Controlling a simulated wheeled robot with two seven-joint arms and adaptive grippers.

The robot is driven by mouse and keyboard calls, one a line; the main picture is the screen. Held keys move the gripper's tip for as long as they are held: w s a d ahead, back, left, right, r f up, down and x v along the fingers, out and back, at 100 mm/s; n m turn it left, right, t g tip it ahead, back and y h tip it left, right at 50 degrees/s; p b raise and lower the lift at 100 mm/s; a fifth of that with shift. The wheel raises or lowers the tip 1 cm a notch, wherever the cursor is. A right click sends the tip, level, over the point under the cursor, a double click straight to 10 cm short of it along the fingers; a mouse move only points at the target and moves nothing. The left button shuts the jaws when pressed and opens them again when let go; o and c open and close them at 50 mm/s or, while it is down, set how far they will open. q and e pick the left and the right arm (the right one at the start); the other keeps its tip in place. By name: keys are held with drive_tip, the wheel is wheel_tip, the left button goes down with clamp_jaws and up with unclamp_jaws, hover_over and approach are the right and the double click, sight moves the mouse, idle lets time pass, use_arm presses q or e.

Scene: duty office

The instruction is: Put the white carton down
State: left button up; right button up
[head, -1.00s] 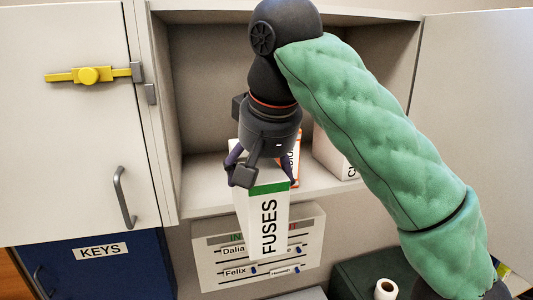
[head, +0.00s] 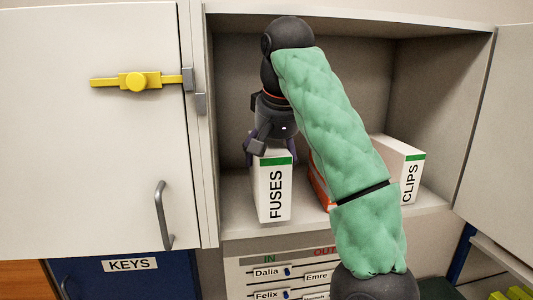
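The white carton (head: 271,188), labelled FUSES with a green band along its top edge, is upright inside the open cabinet, close above or on the shelf floor near its front edge. I cannot tell if its base touches the shelf. My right gripper (head: 271,150) points down at the carton's top, with its fingers at the left and right sides. It appears shut on the carton. The rear contact is hidden. My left gripper is not in view.
A second white carton labelled CLIPS (head: 409,177) stands to the right on the shelf (head: 238,214). An orange-red box (head: 320,183) is partly hidden behind my arm. The left door (head: 95,180) carries a yellow latch (head: 137,82). A name board (head: 262,283) hangs below.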

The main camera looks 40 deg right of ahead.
drive_tip(key=shift+w+d+r, duration=0.15)
drive_tip(key=shift+w+d, duration=0.35)
drive_tip(key=shift+w, duration=0.15)
drive_tip(key=shift+w+d+p, duration=0.2)
drive_tip(key=shift+w+p, duration=0.25)
drive_tip(key=shift+w, duration=0.35)
drive_tip(key=shift+w+d+p, duration=0.35)
drive_tip(key=shift+w, duration=0.2)
drive_tip(key=shift+w+d, duration=0.35)
drive_tip(key=shift+w, duration=0.3)
drive_tip(key=shift+w+f, duration=0.15)
drive_tip(key=shift+f, duration=0.15)
drive_tip(key=shift+s+f, duration=0.2)
drive_tip(key=shift+s, duration=0.05)
drive_tip(key=shift+w+f, duration=0.15)
drive_tip(key=shift+f, duration=0.25)
